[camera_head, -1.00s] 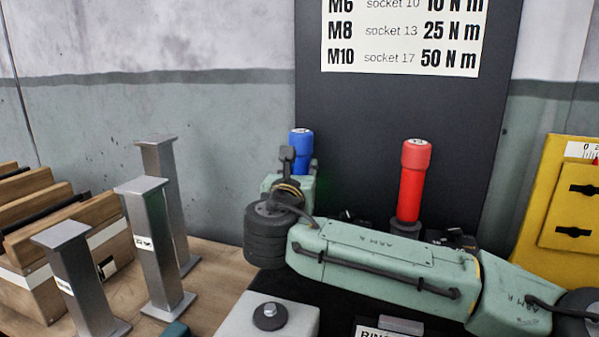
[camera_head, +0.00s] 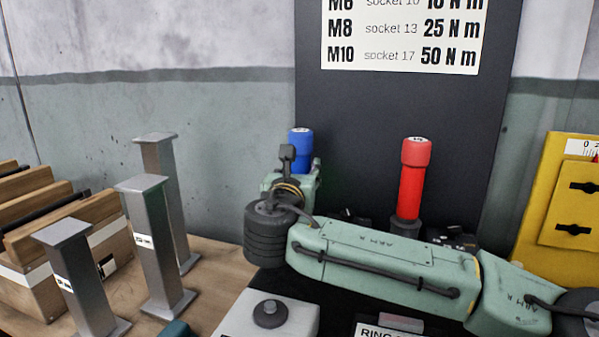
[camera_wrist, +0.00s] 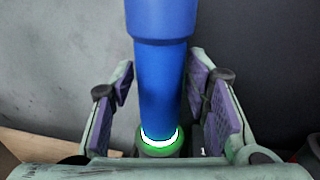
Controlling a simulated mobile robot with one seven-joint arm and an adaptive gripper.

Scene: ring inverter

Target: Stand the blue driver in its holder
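The blue driver (camera_head: 300,143) stands upright behind my wrist in the head view. In the wrist view the blue driver (camera_wrist: 160,75) rises between my fingers, its lower end in a round holder (camera_wrist: 160,146) with a lit green-white ring. My gripper (camera_wrist: 160,85) is open around the driver, with purple pads on both sides. A gap shows between the left pads and the driver; the right pads look very close to it. In the head view my gripper (camera_head: 301,170) partly hides the driver, and its holder is hidden.
A red driver (camera_head: 413,180) stands upright to the right. Several grey metal posts (camera_head: 155,240) and a wooden rack (camera_head: 60,225) stand at the left. A yellow case (camera_head: 560,205) is at the right. A dark panel (camera_head: 385,110) rises close behind the drivers.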

